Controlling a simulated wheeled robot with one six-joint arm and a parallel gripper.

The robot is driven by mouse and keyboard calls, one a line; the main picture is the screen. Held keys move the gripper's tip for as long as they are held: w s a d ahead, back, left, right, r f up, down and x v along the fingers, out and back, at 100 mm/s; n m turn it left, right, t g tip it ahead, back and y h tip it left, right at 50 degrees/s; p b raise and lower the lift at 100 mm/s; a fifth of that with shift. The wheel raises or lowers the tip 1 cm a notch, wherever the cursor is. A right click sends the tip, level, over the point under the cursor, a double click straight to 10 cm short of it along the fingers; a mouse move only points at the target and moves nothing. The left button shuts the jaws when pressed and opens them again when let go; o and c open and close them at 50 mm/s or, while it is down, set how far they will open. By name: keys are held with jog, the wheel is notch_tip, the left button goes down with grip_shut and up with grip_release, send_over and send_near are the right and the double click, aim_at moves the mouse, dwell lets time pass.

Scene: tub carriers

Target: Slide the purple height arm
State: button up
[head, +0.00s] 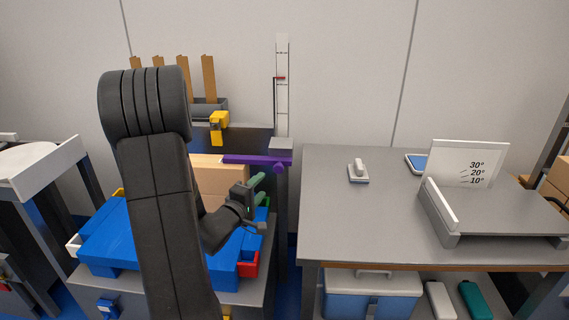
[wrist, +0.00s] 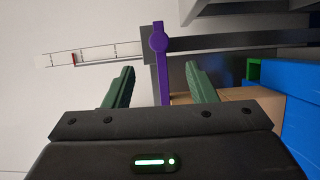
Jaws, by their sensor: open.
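The purple height arm (head: 245,160) lies level across the front of a dark table, with a round purple knob near its right end, below a white upright scale (head: 283,90) with a red mark. In the wrist view the purple arm (wrist: 163,75) runs between the two fingers, beyond the fingertips as far as I can tell. My gripper (head: 262,188) is in front of and a little below the purple arm. In the wrist view my gripper (wrist: 158,78) is open, its green fingers apart on either side of the purple arm. I see no contact.
A yellow tool (head: 217,127) is on the dark table. The grey table (head: 330,215) at right holds a small white block (head: 358,173) and an angle gauge (head: 485,215).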

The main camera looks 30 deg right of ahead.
aim_at(277, 170)
jog(key=b+x, duration=0.1)
jog(key=x, duration=1.3)
jog(key=shift+b, duration=0.3)
jog(key=shift+c, duration=0.2)
grip_shut()
